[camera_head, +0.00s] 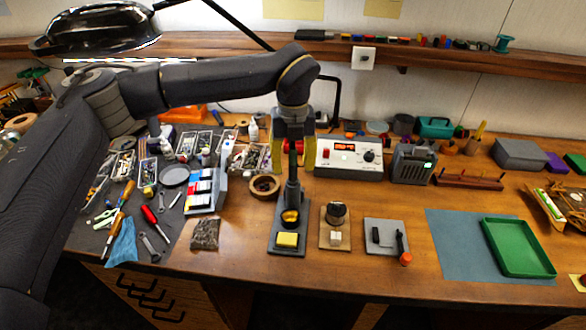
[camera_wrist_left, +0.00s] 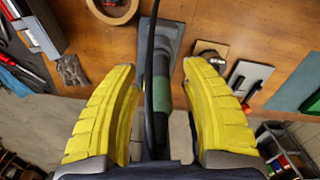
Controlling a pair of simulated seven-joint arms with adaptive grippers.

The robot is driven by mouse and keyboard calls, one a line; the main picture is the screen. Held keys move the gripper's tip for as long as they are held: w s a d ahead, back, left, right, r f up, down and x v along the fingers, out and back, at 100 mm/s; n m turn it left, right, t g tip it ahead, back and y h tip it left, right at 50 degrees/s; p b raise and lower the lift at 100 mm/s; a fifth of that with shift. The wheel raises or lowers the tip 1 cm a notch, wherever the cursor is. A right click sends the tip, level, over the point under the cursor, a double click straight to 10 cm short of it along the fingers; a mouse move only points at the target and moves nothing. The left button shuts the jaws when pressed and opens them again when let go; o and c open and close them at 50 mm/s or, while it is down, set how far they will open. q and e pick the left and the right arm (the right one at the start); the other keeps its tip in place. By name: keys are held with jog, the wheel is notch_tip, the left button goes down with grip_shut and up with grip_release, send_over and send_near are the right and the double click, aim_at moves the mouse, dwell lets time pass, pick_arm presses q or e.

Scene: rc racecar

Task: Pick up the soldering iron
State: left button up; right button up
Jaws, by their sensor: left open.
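The soldering iron (camera_head: 293,170) stands upright in its grey stand (camera_head: 275,248), which has a yellow sponge on its base. In the left wrist view the iron's dark and green handle (camera_wrist_left: 161,90) shows between my yellow fingers, with a black cable running along it. My left gripper (camera_head: 293,150) points down over the iron's upper part. In the left wrist view its fingers (camera_wrist_left: 165,110) are wide apart on either side of the handle, with gaps visible. Whether a finger touches the handle is unclear. My right gripper is not in view.
The soldering station (camera_head: 349,158) stands behind the iron to the right. A round wooden bowl (camera_head: 265,187) is close on the left. A green tray (camera_head: 519,247) lies on a blue mat at right.

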pick_arm(q)
jog(key=shift+c, duration=0.3)
grip_shut()
dwell(0.3)
